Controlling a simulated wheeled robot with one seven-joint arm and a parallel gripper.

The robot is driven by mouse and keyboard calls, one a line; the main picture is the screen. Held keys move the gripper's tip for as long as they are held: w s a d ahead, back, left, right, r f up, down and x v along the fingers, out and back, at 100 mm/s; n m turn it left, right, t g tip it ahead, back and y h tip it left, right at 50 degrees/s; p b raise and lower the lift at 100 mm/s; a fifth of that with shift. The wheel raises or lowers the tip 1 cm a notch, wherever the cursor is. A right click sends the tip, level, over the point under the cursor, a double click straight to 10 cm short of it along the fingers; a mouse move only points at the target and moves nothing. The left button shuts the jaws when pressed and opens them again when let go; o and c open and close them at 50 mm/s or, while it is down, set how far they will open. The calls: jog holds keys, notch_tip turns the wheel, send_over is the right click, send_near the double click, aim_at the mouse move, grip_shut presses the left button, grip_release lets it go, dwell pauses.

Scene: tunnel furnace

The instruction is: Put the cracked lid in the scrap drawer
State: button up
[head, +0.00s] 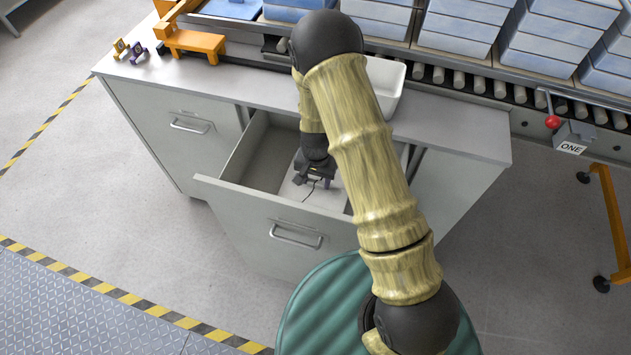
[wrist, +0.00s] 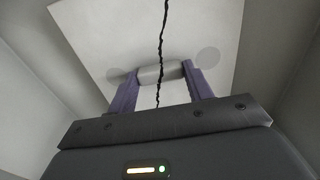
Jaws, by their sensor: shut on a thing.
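The cracked lid (wrist: 205,30) is a pale flat plate with a jagged black crack running down it, seen in the wrist view. My gripper (wrist: 160,74) is shut on the lid's grey handle, with one finger on each side. In the head view the lid (head: 326,197) lies low within the open scrap drawer (head: 255,218), under my gripper (head: 314,182). The drawer is pulled out from the grey cabinet. My arm covers part of the lid and the drawer's right side. I cannot tell whether the lid touches the drawer's floor.
The drawer's walls rise close around my gripper. A white tray (head: 388,88) stands on the counter behind my arm. Blue blocks (head: 458,28) are stacked along the roller conveyor (head: 478,84). An orange stand (head: 193,41) is at the counter's left end.

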aim_at(315, 182)
jog(key=shift+a+f, duration=0.1)
jog(key=shift+f, duration=0.7)
jog(key=shift+f, duration=0.15)
jog(key=o, duration=1.4)
jog(key=shift+o, duration=0.2)
notch_tip(315, 182, up, 12)
